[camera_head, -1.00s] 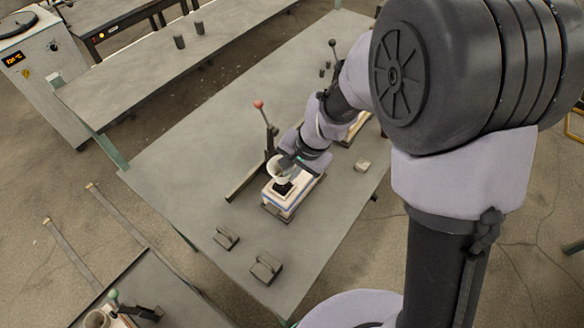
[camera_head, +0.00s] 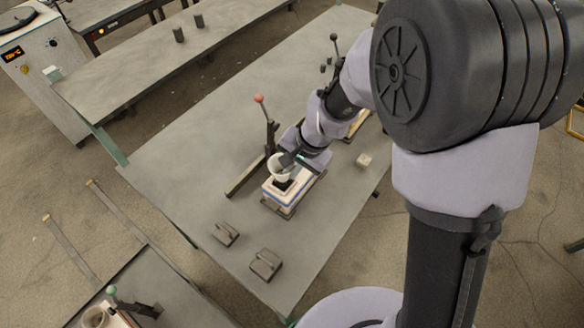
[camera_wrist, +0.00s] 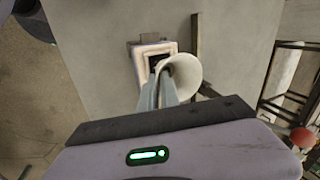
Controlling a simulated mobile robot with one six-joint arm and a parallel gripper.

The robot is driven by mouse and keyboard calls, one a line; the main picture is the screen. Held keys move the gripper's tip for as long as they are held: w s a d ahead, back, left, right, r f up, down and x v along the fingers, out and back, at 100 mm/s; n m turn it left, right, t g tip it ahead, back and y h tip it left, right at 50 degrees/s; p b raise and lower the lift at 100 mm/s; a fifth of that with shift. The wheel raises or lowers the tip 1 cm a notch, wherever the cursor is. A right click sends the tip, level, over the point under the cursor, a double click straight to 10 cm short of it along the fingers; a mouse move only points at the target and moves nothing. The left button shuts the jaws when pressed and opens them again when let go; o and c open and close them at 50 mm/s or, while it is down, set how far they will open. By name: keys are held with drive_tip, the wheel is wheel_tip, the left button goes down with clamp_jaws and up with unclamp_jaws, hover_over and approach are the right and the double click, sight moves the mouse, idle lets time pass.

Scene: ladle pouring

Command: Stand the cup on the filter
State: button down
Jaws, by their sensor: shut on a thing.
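My gripper (camera_head: 286,160) is shut on the side of the cup. In the wrist view the cup (camera_wrist: 187,76) is at the right of the closed fingers (camera_wrist: 158,95), with its wide mouth towards the camera. The mould's top (camera_wrist: 138,66) shows behind it, with a dark square patch (camera_wrist: 157,62) partly covered by cup and fingers. I cannot tell whether this patch is the filter, or whether the cup touches the mould.
A lever with a red knob (camera_head: 259,99) stands just behind the mould. Two dark blocks (camera_head: 225,234) (camera_head: 266,264) lie at the table's near end. A small light block (camera_head: 364,160) lies to the right. The table's left part is clear.

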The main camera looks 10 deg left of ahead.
drive_tip(key=shift+f+b, duration=0.95)
drive_tip(key=c, duration=1.5)
unclamp_jaws()
drive_tip(key=shift+r, duration=0.1)
drive_tip(key=p+v, duration=0.5)
drive_tip(key=v, duration=1.2)
drive_tip(key=shift+s+d+r, duration=0.1)
drive_tip(key=shift+d, duration=0.05)
drive_tip(key=s+d+f+t+b, duration=0.1)
drive_tip(key=s+d+b, duration=0.2)
drive_tip(key=s+b, duration=0.1)
drive_tip(key=s+d+f+t+b, duration=0.1)
drive_tip(key=s+d+t+b, duration=0.1)
drive_tip(key=s, duration=0.4)
drive_tip(key=s+d+f+t+h+b, duration=0.1)
drive_tip(key=s+d+b, duration=0.4)
drive_tip(key=b, duration=0.1)
drive_tip(key=shift+s+b, duration=0.2)
drive_tip(key=shift+b, duration=0.1)
